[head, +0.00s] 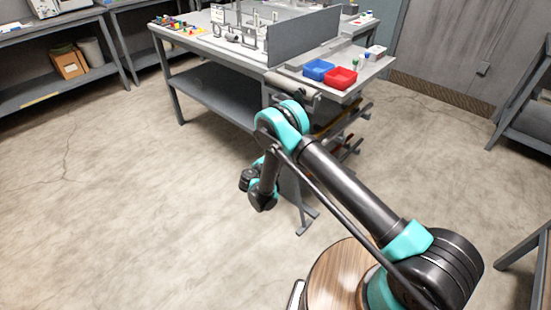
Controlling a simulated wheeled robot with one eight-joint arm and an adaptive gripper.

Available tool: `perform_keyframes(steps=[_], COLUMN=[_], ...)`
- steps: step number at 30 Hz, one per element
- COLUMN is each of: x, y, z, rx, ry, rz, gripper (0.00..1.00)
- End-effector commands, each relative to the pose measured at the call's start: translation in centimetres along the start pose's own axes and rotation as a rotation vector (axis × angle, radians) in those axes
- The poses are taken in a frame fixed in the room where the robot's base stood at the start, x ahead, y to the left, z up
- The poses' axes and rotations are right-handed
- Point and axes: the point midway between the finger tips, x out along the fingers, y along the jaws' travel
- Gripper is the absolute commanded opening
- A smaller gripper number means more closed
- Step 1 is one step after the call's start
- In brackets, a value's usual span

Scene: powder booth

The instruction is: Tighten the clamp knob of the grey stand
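Several small grey upright fixtures (240,34) stand on the far grey workbench, left of a grey divider panel. They are too small to tell which is the grey stand, and I cannot make out its clamp knob. My arm reaches out from the lower right and folds down at the elbow, in front of the bench. The dark end of my arm (248,180) hangs over open floor, well short of the fixtures. No fingers can be made out there, so I cannot tell whether my gripper is open or shut.
The workbench (213,45) carries a grey divider panel (303,36), a blue bin (318,69), a red bin (341,78) and small coloured parts at its left end. Shelving (60,92) stands at the left. The floor (110,200) left of my arm is clear.

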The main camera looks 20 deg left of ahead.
Motion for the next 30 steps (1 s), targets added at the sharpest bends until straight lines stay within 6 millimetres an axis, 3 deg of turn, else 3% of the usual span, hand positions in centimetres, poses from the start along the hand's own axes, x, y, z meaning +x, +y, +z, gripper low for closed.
perform_keyframes(steps=[11,12,16,30], x=[-0.05,-0.05,-0.03,-0.35], y=[-0.04,-0.04,-0.04,0.78], z=[-0.01,-0.01,-0.01,0.82], rx=[0.003,0.003,0.003,0.003], ry=[0.000,0.000,0.000,0.000], rz=[0.001,0.001,0.001,0.001], gripper=[0.11,0.44,0.60,0.61])
